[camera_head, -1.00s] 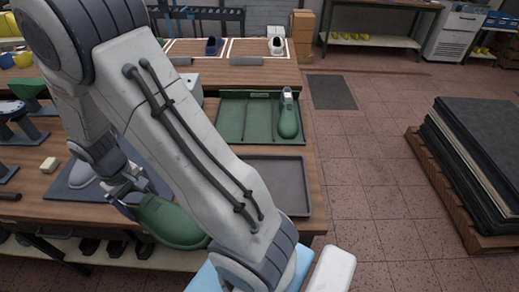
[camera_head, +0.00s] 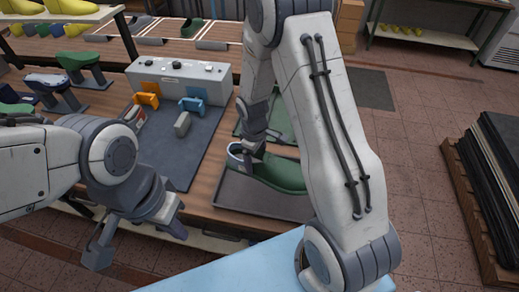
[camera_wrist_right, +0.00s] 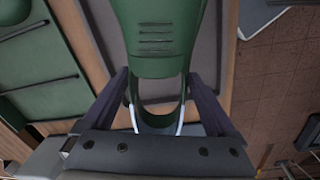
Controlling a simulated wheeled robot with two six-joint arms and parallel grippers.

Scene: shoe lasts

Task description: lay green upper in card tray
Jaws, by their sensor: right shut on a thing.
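The green upper (camera_head: 272,174) is in my right gripper (camera_head: 247,158), which is shut on its pale-lined collar end. Its toe points right and is partly hidden by my right arm. It is over the shallow grey-brown card tray (camera_head: 235,202); I cannot tell whether it touches the tray floor. In the right wrist view the upper (camera_wrist_right: 157,40) reaches away from my right gripper (camera_wrist_right: 158,95), the grey tray floor beneath it. My left gripper (camera_head: 135,240) is open and empty, left of the tray near the table's front edge.
A green tray (camera_head: 285,125) lies just behind the card tray, mostly hidden by my right arm. A grey mat (camera_head: 190,150) with a control box (camera_head: 178,78) and orange and blue clamps lies left. Shoe lasts on stands (camera_head: 80,62) are further left.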

